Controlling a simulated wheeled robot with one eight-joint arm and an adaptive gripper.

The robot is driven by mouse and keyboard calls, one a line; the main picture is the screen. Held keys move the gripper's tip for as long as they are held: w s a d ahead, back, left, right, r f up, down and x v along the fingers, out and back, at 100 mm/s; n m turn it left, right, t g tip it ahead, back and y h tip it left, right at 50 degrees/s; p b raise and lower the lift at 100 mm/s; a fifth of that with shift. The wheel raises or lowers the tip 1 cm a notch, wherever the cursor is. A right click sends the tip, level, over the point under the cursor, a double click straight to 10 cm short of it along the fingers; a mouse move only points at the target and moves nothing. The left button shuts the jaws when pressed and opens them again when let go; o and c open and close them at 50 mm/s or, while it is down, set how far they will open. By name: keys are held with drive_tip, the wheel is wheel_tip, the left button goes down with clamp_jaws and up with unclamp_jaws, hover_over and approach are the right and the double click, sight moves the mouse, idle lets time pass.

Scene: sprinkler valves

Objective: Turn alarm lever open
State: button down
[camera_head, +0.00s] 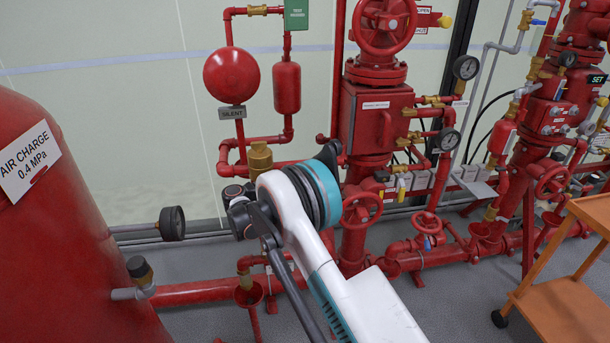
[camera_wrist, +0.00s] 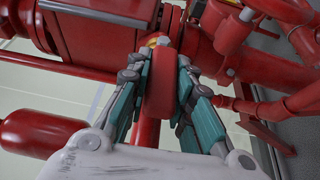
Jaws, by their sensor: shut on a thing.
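In the wrist view, my gripper (camera_wrist: 162,62) has its two teal-padded fingers on either side of a red lever handle (camera_wrist: 158,92). It is shut on this handle, which I take to be the alarm lever. A small brass or yellow part (camera_wrist: 158,41) shows just beyond the handle, beside the large red valve body (camera_wrist: 105,32). In the head view, my white arm crosses the middle and hides the held handle and most of my gripper. The red valve body (camera_head: 378,122) stands behind it, with a handwheel on top.
Red pipes and a lower handwheel (camera_head: 361,208) are close to my arm. Pressure gauges (camera_head: 447,139) sit right of the valve body. A red tank (camera_head: 60,235) stands at left, and an orange cart (camera_head: 570,305) at lower right. Some grey floor is clear.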

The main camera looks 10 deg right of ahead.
drive_tip(key=shift+f, duration=0.1)
drive_tip(key=c, duration=1.4)
unclamp_jaws()
drive_tip(key=v, duration=1.2)
drive_tip(key=shift+w, duration=0.1)
